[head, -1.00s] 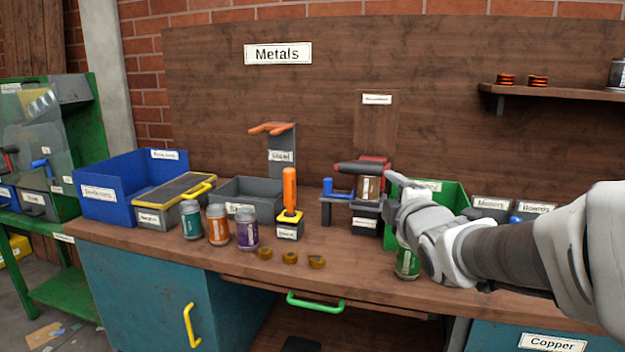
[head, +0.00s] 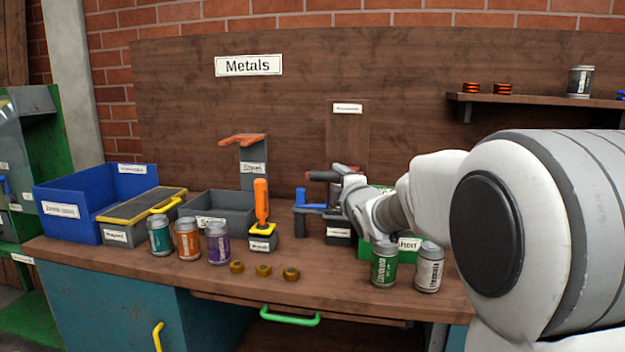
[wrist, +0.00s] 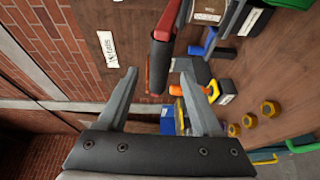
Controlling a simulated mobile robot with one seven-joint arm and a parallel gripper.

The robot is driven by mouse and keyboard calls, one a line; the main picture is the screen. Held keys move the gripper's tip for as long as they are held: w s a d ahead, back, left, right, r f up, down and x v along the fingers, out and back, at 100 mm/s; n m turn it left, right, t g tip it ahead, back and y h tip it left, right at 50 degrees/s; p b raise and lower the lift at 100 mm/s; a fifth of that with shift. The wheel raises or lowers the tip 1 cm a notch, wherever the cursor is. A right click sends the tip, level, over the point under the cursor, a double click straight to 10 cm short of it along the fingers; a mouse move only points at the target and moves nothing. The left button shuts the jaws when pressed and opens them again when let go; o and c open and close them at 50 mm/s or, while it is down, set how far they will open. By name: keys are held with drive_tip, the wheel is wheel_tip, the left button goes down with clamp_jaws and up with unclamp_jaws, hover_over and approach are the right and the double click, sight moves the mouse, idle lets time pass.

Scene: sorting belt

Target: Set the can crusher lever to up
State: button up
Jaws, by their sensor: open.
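The can crusher (head: 338,232) stands on the bench by the wooden backboard, mostly hidden behind my gripper in the head view. Its lever (head: 322,176) has a dark grip and a red arm, and lies about level, the grip pointing left. In the wrist view the lever's dark grip (wrist: 160,65) shows between my two fingers, near their tips; I cannot tell whether it is touched. My gripper (wrist: 160,75) is open and empty. It also shows at the crusher in the head view (head: 347,182), its fingers mostly hidden.
A blue-handled tool (head: 310,203) stands just left of the crusher. An orange-handled tool (head: 262,205), three cans and three brass rings (head: 263,270) are further left. A green can (head: 384,264) and a grey can (head: 429,268) stand at the front below my arm.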

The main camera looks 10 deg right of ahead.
sight(334, 178)
drive_tip(key=shift+w+a+f, duration=0.1)
drive_tip(key=shift+w, duration=1.25)
drive_tip(key=shift+w+a+f, duration=0.1)
drive_tip(key=shift+w, duration=1.2)
drive_tip(key=shift+r, duration=0.1)
clamp_jaws()
